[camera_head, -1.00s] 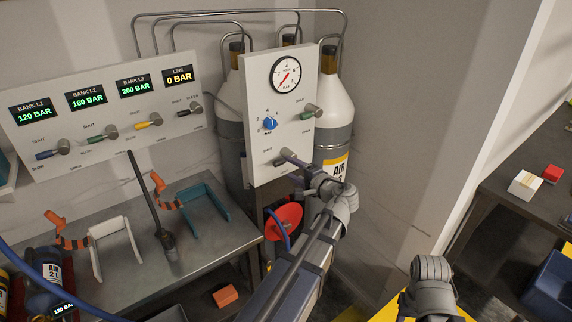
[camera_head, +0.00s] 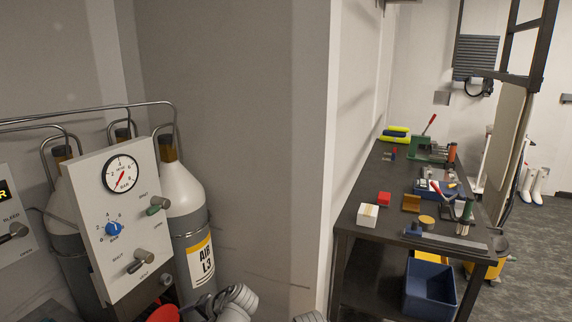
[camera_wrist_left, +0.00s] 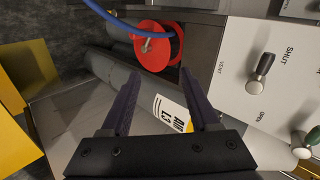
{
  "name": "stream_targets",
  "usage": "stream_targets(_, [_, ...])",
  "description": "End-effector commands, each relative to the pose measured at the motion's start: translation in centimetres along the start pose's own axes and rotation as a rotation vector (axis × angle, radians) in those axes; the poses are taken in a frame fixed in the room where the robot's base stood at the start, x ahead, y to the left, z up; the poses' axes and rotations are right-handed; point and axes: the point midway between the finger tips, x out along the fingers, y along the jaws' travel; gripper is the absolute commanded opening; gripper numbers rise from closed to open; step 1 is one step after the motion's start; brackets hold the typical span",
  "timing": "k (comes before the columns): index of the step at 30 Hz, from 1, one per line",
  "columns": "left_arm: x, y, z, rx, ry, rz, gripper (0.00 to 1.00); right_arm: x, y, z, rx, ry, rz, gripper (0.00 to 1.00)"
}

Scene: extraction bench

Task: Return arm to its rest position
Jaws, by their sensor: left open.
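My left gripper (camera_wrist_left: 158,88) is open in the left wrist view, its two dark fingers apart with nothing between them. Beyond the fingers is the air cylinder (camera_wrist_left: 168,110) with its label, and the panel (camera_wrist_left: 262,90) with a shut/vent lever (camera_wrist_left: 259,68) is to the right. The fingers are clear of that lever. My right gripper is in neither view.
The gauge panel (camera_head: 108,215) stands before the air cylinders (camera_head: 190,215) at left. A red reel (camera_wrist_left: 152,46) with a blue hose is close to the left fingers. A dark workbench (camera_head: 352,212) with tools and blocks is at right, a blue bin (camera_head: 430,290) below it.

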Motion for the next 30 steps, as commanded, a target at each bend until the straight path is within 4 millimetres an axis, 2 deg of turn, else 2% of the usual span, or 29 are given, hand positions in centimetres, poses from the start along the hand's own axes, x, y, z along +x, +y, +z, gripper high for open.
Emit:
stream_targets(1, [-1.5,3.4,1.0,-0.003,-0.007,0.103,0.62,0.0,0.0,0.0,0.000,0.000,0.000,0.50])
stream_targets(3, [-3.5,7.7,2.1,-0.003,-0.028,0.247,0.62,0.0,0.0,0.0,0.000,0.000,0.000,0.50])
stream_targets(6, [-6.5,12.8,3.8,0.012,-0.062,0.429,0.62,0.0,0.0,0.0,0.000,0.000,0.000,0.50])
stream_targets(9, [-9.4,16.6,5.4,0.035,-0.093,0.572,0.62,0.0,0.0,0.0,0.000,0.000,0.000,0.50])
stream_targets(12, [-11.5,18.9,6.6,0.058,-0.118,0.670,0.62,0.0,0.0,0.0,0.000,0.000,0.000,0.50])
stream_targets(15, [-12.8,20.2,7.2,0.072,-0.133,0.726,0.62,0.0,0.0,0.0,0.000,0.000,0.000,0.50])
stream_targets(18, [-13.3,20.7,7.5,0.078,-0.141,0.749,0.62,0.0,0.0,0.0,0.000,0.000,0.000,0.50])
stream_targets(30, [-13.3,20.7,7.5,0.077,-0.140,0.749,0.62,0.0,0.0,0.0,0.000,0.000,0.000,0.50])
